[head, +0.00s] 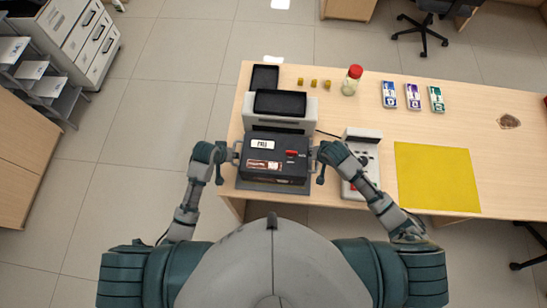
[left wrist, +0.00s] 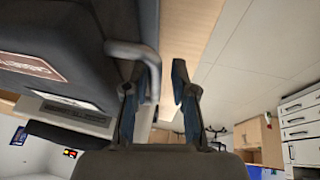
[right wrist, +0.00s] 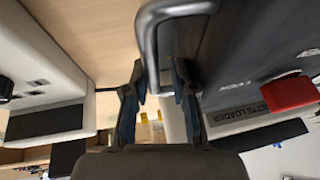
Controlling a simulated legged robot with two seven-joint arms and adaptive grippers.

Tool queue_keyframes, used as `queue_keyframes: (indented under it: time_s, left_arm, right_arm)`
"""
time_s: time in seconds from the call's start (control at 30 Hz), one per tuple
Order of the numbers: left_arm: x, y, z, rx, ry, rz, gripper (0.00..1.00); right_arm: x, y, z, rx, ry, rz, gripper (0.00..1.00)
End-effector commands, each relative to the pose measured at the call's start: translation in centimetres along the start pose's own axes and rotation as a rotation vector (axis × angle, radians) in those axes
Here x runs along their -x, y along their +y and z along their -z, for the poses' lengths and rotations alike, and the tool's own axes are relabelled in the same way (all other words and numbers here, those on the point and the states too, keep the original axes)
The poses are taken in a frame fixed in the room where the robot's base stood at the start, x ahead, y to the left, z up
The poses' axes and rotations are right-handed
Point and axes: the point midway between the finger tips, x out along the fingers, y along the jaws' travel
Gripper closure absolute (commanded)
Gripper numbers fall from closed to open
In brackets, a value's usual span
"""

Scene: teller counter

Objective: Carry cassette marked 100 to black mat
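The black cassette (head: 274,172) has a white label, a brown-and-white label and a red latch; I cannot read a number. It rests on a dark grey base (head: 272,187) in front of a grey machine. My left gripper (head: 219,160) is at its left handle (left wrist: 152,68), fingers (left wrist: 155,85) apart, with the bar nearer one finger. My right gripper (head: 324,160) is at its right handle (right wrist: 148,50), fingers (right wrist: 160,82) apart, with the bar between them. I see no clear black mat; the only distinct mat is yellow (head: 437,177), at right.
The grey machine (head: 290,123) with a black screen stands behind the cassette. A white-grey device (head: 362,160) stands close right of my right gripper. Behind are yellow blocks (head: 314,83), a red-lidded jar (head: 351,80) and note bundles (head: 413,97). The counter's right side is mostly clear.

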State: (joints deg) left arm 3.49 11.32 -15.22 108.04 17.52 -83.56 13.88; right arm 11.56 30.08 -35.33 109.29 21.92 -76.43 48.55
Motion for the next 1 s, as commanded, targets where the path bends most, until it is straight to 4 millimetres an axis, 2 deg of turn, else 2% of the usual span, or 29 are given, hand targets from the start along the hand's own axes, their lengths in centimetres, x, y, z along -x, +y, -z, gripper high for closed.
queue_keyframes:
  time_s: [0.37,0.5,1.0]
  left_arm:
    - [-0.54,0.0,0.01,0.0,0.0,0.0,0.74]
    - [-0.53,-0.05,0.0,0.0,0.0,0.0,1.0]
    - [-0.37,-0.04,0.17,0.0,0.003,0.001,1.0]
  right_arm:
    - [-0.55,0.0,0.01,0.0,0.0,-0.001,0.74]
    - [-0.54,-0.04,0.01,0.0,0.0,-0.001,1.0]
    - [-0.36,-0.06,0.17,0.0,0.003,0.001,1.0]
